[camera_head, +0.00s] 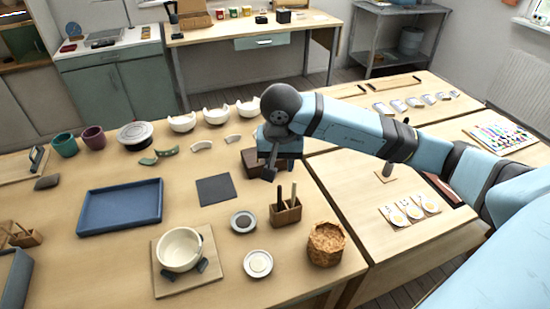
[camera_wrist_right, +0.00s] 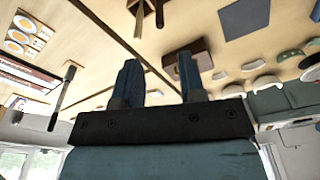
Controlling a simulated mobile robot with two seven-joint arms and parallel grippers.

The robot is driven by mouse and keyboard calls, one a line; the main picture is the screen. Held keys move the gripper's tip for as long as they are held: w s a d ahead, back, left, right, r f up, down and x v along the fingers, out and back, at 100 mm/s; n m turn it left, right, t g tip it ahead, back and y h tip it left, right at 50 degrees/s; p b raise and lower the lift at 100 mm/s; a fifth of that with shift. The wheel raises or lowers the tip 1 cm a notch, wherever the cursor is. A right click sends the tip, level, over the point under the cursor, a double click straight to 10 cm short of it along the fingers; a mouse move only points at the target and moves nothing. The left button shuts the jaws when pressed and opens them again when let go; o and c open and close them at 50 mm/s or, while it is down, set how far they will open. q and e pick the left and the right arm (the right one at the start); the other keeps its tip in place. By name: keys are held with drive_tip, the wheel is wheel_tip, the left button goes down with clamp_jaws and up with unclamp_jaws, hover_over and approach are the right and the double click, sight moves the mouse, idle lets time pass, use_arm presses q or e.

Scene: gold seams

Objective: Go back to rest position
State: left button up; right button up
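My right arm reaches in from the right in the head view, and its gripper (camera_head: 270,160) hangs over the table near a dark brown block (camera_head: 251,162). In the right wrist view, the two fingers of the right gripper (camera_wrist_right: 160,80) stand apart with nothing between them. The brown block also shows behind the fingers there (camera_wrist_right: 201,50). My left gripper is in neither view. A cream bowl (camera_head: 181,250) sits on a square wooden board (camera_head: 163,283), with dark shards beside it.
A blue tray (camera_head: 120,208) and a dark square mat (camera_head: 216,189) lie on the table. A wooden holder with sticks (camera_head: 286,213), two small dishes (camera_head: 258,263) and a crumpled brown container (camera_head: 326,246) stand near the front. Broken white bowls (camera_head: 216,115) line the back.

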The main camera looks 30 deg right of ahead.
drive_tip(key=s+a+f+m+g+y+p, duration=0.2)
drive_tip(key=s+a+f+y, duration=0.15)
drive_tip(key=a+y, duration=0.45)
drive_tip(key=s+a+r+m+t+y+p, duration=0.2)
drive_tip(key=a+r+m+t+y, duration=0.2)
drive_tip(key=a+m+y, duration=0.5)
drive_tip(key=s+a+r+m+t+y+p, duration=0.2)
drive_tip(key=a+r+m+t+y+p, duration=0.15)
drive_tip(key=m, duration=1.05)
drive_tip(key=s+d+f+m+t+h+p, duration=0.1)
drive_tip(key=d+f+m+t+h, duration=0.45)
drive_tip(key=m, duration=0.95)
drive_tip(key=s+d+f+m+t+h+p, duration=0.1)
drive_tip(key=d+f+m+t+h, duration=0.2)
drive_tip(key=f+m+h, duration=0.9)
drive_tip(key=s+f+m+g, duration=0.1)
drive_tip(key=s+m, duration=0.1)
drive_tip(key=m, duration=0.1)
drive_tip(key=s+f+m+g, duration=0.1)
drive_tip(key=s+m+g, duration=0.1)
drive_tip(key=s+m, duration=0.1)
drive_tip(key=s+d+f+m+g+p, duration=0.1)
drive_tip(key=s+f+m, duration=0.1)
drive_tip(key=m, duration=0.1)
drive_tip(key=shift+s+m+y, duration=0.4)
